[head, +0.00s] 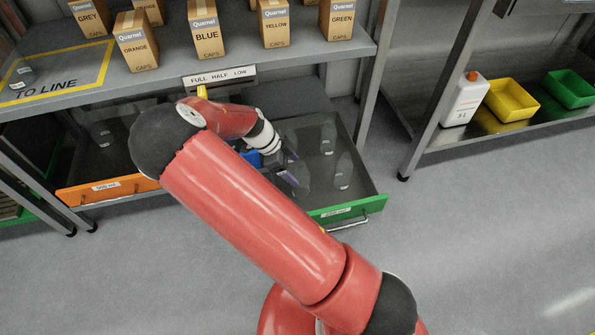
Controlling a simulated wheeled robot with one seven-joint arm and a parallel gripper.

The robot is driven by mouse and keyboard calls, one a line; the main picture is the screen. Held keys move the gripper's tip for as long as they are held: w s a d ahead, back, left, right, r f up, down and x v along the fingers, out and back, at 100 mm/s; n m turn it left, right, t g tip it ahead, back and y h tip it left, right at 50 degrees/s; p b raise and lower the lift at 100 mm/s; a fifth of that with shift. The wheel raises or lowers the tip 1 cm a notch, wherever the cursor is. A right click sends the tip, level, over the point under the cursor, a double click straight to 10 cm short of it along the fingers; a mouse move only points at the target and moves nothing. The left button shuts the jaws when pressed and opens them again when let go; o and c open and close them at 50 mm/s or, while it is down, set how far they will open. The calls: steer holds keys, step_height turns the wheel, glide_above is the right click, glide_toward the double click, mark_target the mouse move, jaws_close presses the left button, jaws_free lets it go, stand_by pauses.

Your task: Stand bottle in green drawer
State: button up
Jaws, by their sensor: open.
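The green drawer (371,203) stands open at the lower centre, with a grey floor and a green front. Clear bottles stand inside it: one bottle (328,138) toward the back and another bottle (343,172) toward the right. My gripper (294,168) is open over the left part of this drawer, its purple-tipped fingers apart. A faint clear shape beside and below the fingers looks like another bottle (302,186); I cannot tell whether it touches them. My red arm hides the drawer's left side.
An orange drawer (125,188) is open at left with clear bottles in it. A blue piece (252,158) shows behind my wrist. Cap boxes (207,38) stand on the shelf above. A white jug (465,100), yellow bin (512,100) and green bin (570,88) sit at right.

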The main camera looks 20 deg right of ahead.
steer(key=v, duration=0.7)
steer(key=s+d+r+n+t+y, duration=0.3)
steer(key=s+r+n, duration=0.7)
steer(key=s+r, duration=0.2)
steer(key=s+d+r+n+t+y, duration=0.2)
steer(key=s+r+n+t, duration=0.2)
steer(key=s+r+n, duration=0.7)
step_height(320, 180, up, 2)
steer(key=shift+s+d+r+y+p, duration=0.1)
steer(key=shift+s+d+y+p, duration=0.3)
steer(key=shift+s, duration=0.15)
step_height(320, 180, up, 3)
steer(key=p, duration=0.2)
steer(key=shift+p, duration=0.4)
